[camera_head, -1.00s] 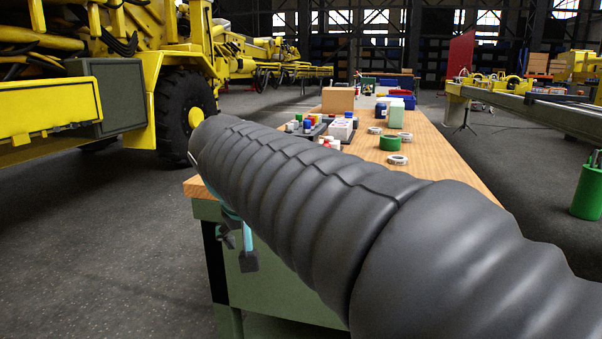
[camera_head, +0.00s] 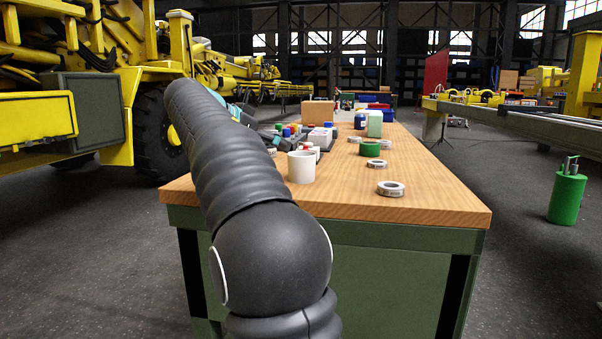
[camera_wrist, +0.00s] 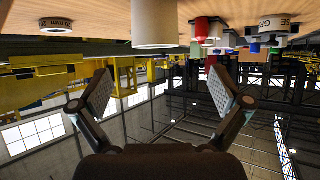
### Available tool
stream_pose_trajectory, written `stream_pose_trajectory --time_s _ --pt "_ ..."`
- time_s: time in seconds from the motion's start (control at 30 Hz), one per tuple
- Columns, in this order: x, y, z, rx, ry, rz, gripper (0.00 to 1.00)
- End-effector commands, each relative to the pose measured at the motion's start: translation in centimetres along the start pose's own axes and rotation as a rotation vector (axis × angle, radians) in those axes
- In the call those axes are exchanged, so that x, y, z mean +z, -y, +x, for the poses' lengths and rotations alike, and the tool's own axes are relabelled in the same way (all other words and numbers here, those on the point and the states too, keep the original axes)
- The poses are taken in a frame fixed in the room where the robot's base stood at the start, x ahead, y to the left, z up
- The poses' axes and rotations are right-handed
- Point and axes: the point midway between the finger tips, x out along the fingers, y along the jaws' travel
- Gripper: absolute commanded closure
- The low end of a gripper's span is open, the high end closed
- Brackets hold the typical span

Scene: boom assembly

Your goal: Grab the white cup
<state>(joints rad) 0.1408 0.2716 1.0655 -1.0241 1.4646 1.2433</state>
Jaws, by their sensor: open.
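The white cup (camera_head: 301,167) stands upright on the wooden table (camera_head: 430,200), near its front left part, just right of my arm in the head view. In the wrist view, which is upside down, the cup (camera_wrist: 154,24) hangs from the top edge and is partly cut off. My gripper (camera_wrist: 163,88) is open and empty, its two fingers spread wide. The cup appears above the gap between the fingers in that view, apart from them. My arm hides most of the gripper in the head view.
A roll of tape (camera_head: 390,188) and a green roll (camera_head: 370,148) lie right of the cup. Small coloured items and white boxes (camera_head: 319,136) stand behind it. A cardboard box (camera_head: 318,112) is farther back.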

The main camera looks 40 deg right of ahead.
Motion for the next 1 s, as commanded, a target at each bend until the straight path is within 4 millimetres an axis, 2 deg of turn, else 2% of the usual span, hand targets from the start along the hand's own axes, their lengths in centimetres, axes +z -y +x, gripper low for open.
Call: stream_pose_trajectory --time_s 0.03,0.2,0.33,0.57,0.9,1.0 --pt "0.1 -0.1 1.2 0.004 0.001 0.000 0.00" --pt "0.1 -0.1 4.0 0.003 0.001 -0.002 0.00" --pt "0.0 -0.1 5.2 0.001 0.001 -0.002 0.00" --pt "-0.1 -0.2 6.2 -0.001 0.001 -0.002 0.00" --pt "-0.4 -0.7 10.4 0.000 0.002 -0.003 0.00" --pt "-0.4 -0.7 10.8 -0.001 0.002 -0.003 0.00"
